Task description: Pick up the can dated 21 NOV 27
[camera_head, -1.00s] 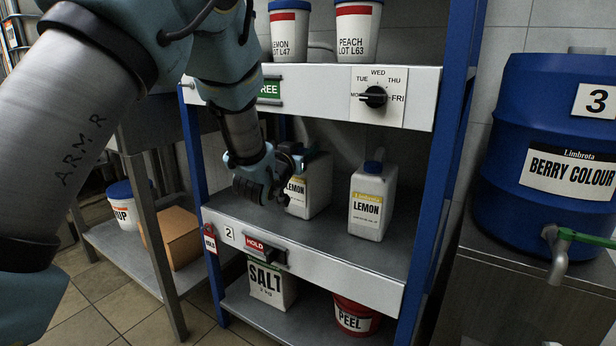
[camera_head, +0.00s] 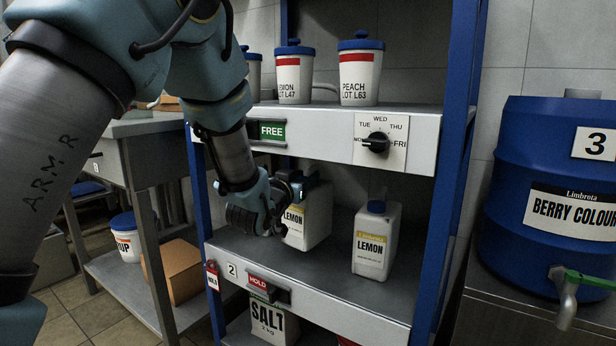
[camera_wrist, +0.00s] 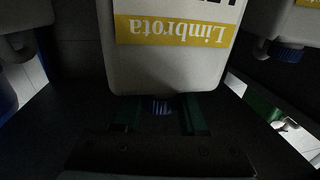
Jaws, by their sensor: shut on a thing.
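A white can with a yellow-and-white LEMON label (camera_head: 316,218) is at the middle shelf, partly behind my gripper (camera_head: 294,186). In the wrist view the same can (camera_wrist: 165,70) shows upside down with the yellow Limbrota band. My gripper's green fingers (camera_wrist: 160,112) are shut around its blue cap. A second white LEMON can (camera_head: 376,243) with a blue cap stands upright to the right, apart from my gripper. No date is readable on either can. I cannot tell whether the held can touches the shelf.
The upper shelf edge (camera_head: 320,128), with a day dial (camera_head: 376,143), runs above my gripper. LEMON (camera_head: 294,78) and PEACH (camera_head: 359,78) tubs stand on it. A blue post (camera_head: 447,200) bounds the right side. A blue drum (camera_head: 545,185) stands beyond.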

